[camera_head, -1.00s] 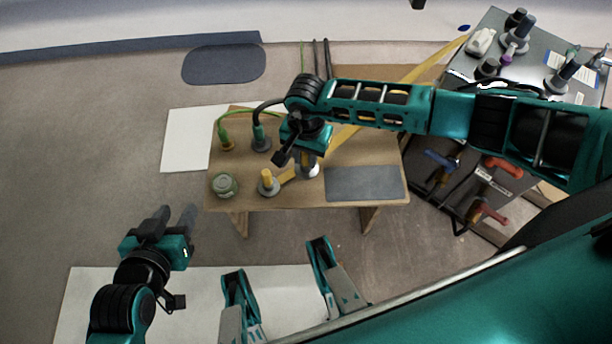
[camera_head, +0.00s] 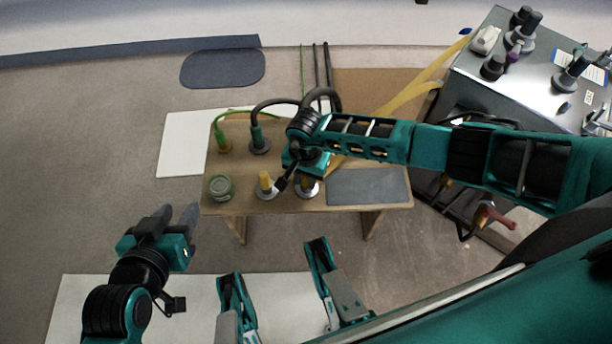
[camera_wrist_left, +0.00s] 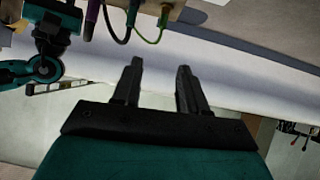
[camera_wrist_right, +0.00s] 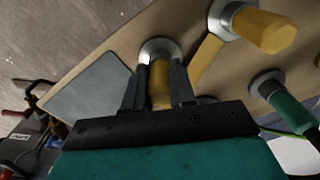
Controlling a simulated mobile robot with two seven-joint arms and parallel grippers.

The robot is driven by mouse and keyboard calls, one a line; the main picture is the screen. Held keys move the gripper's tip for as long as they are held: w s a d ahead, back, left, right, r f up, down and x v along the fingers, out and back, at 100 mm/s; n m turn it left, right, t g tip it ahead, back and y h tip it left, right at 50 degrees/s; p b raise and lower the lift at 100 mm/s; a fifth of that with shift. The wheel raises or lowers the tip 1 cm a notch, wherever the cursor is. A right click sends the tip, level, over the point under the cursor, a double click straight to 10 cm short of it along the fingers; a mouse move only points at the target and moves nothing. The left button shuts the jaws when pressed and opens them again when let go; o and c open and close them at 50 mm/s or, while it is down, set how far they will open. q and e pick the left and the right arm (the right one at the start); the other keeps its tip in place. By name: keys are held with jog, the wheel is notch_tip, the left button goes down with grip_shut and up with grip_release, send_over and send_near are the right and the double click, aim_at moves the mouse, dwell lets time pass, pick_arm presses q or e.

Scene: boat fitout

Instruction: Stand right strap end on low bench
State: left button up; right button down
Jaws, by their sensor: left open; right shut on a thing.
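The right strap end (camera_head: 307,190), a yellow post on a round silver-grey base, stands upright at the front middle of the low bench (camera_head: 285,205). My right gripper (camera_head: 304,179) is shut on its yellow post. In the right wrist view the post (camera_wrist_right: 160,90) is between the fingers and its base (camera_wrist_right: 158,47) is at the bench top; I cannot tell whether it bears fully on the wood. The other yellow strap end (camera_head: 265,182) stands just left of it. My left gripper (camera_head: 177,222) is open and empty, left of the bench, over the floor.
A grey pad (camera_head: 368,187) lies on the bench to the right. Yellow strap (camera_head: 410,93) runs back right toward a metal table (camera_head: 510,80).

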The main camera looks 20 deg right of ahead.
jog(key=c, duration=0.9)
grip_release()
jog(key=shift+c, duration=0.2)
